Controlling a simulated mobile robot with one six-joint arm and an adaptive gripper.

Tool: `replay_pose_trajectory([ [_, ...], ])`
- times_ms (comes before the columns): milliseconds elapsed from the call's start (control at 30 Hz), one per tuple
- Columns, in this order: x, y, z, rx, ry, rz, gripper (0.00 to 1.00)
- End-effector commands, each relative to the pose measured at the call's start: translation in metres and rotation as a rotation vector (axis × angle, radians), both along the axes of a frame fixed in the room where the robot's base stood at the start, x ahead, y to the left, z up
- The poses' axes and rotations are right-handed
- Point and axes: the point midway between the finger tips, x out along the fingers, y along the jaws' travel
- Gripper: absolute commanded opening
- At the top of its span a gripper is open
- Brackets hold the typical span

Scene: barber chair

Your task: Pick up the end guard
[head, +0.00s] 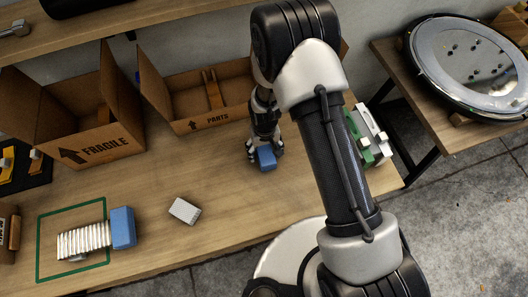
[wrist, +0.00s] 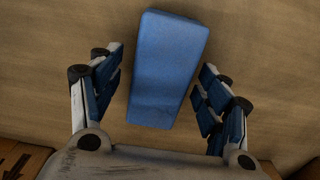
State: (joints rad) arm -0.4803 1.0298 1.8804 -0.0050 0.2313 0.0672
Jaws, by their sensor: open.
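A blue block (head: 266,159), which looks like the end guard, is on the wooden table under my gripper (head: 264,148). In the wrist view the blue block (wrist: 167,70) lies between the two fingers of my gripper (wrist: 161,78), slightly tilted, with a gap on each side. My gripper is open and points down at it. A similar blue block (head: 123,227) sits at the right end of a ribbed pale piece (head: 83,240) inside and across a green square outline (head: 39,246) at the table's left.
A small white block (head: 184,210) lies mid-table. Green and white parts (head: 368,135) stand to the right. A side table (head: 455,135) bears a round disc (head: 470,62).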

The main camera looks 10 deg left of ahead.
Motion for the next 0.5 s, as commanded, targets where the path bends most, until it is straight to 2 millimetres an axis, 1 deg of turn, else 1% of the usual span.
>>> replay_pose_trajectory([
  [67,0.0001,-0.0001,0.0005,0.0,0.0,0.0,0.68],
  [500,0.0001,-0.0001,0.0007,0.0,0.0,0.0,0.39],
])
